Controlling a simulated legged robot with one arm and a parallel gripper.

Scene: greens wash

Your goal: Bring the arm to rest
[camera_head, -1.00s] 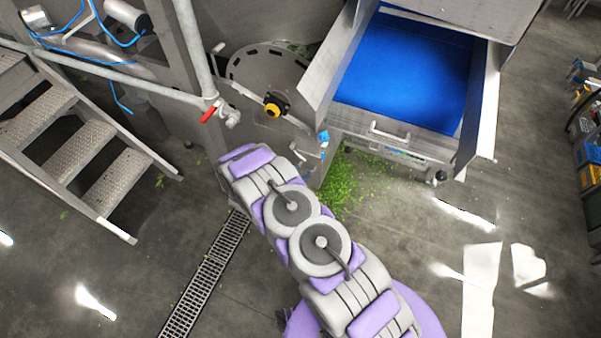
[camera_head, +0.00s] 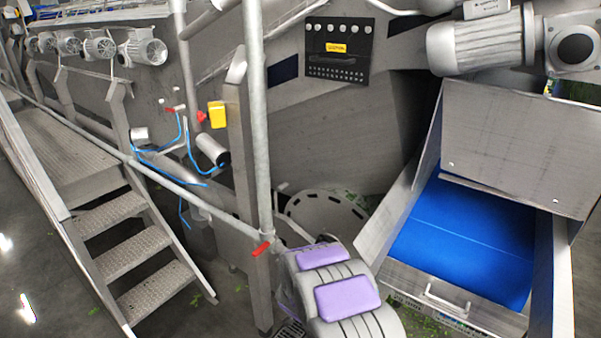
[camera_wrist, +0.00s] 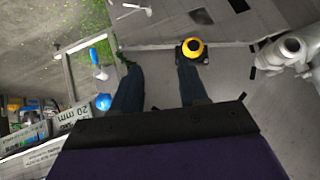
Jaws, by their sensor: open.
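My gripper (camera_wrist: 158,74) shows in the wrist view with its two dark fingers apart and nothing between them. A yellow and black knob (camera_wrist: 194,49) on a grey machine panel appears at the tip of the right finger; I cannot tell if they touch. In the head view my arm, grey with purple pads, shows at the lower middle, in front of the machine. My gripper is out of sight in that view.
A chute with a blue belt (camera_head: 465,240) stands at the right. A metal staircase (camera_head: 120,255) is at the left. A pipe rail with a red handle (camera_head: 262,248) is close to my arm. Green leaf scraps (camera_wrist: 75,15) lie on the floor.

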